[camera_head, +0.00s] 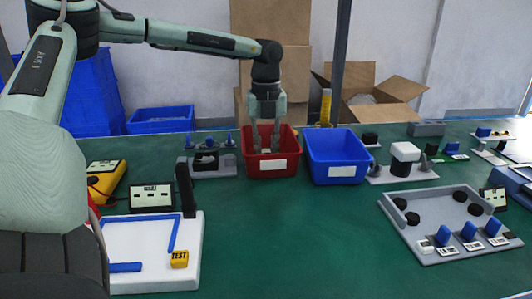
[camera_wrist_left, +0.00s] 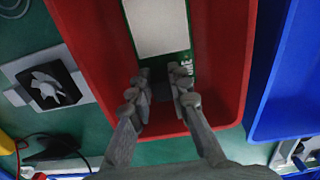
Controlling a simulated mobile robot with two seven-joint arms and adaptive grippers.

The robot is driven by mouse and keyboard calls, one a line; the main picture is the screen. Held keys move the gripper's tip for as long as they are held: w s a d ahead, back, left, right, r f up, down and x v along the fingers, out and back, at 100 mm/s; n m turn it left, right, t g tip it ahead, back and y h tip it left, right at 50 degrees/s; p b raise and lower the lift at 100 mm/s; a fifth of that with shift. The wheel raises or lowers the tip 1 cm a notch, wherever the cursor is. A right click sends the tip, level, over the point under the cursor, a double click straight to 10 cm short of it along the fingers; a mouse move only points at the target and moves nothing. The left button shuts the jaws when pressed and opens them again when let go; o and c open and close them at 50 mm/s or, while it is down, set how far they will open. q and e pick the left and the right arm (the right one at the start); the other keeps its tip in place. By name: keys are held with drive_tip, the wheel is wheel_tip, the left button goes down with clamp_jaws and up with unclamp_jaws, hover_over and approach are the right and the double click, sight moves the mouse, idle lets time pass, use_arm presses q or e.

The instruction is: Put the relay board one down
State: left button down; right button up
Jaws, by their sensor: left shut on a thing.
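My left gripper (camera_head: 266,140) reaches down from above into the red bin (camera_head: 271,168). In the left wrist view its fingertips (camera_wrist_left: 160,88) are closed around the near end of the relay board, a green board (camera_wrist_left: 182,58) with a large white block (camera_wrist_left: 156,26). The board lies over the floor of the red bin (camera_wrist_left: 90,30), inside its walls. Whether it touches the floor I cannot tell. In the head view the board is mostly hidden by the fingers and the bin's front wall. My right gripper is in neither view.
A blue bin (camera_head: 337,155) stands close to the right of the red bin. A grey fixture with a fan (camera_head: 208,160) is on the left. A white test tray (camera_head: 150,275) and a grey tray (camera_head: 448,222) lie nearer. The green table centre is clear.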

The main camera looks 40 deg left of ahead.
use_arm(q)
drive_tip(key=shift+f, duration=0.15)
drive_tip(key=c, duration=1.7)
unclamp_jaws()
drive_tip(key=shift+o, duration=1.4)
drive_tip(key=shift+r, duration=0.75)
wheel_tip(320, 180, up, 11)
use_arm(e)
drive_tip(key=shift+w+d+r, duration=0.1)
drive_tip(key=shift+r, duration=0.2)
use_arm(q)
drive_tip(key=shift+f, duration=0.1)
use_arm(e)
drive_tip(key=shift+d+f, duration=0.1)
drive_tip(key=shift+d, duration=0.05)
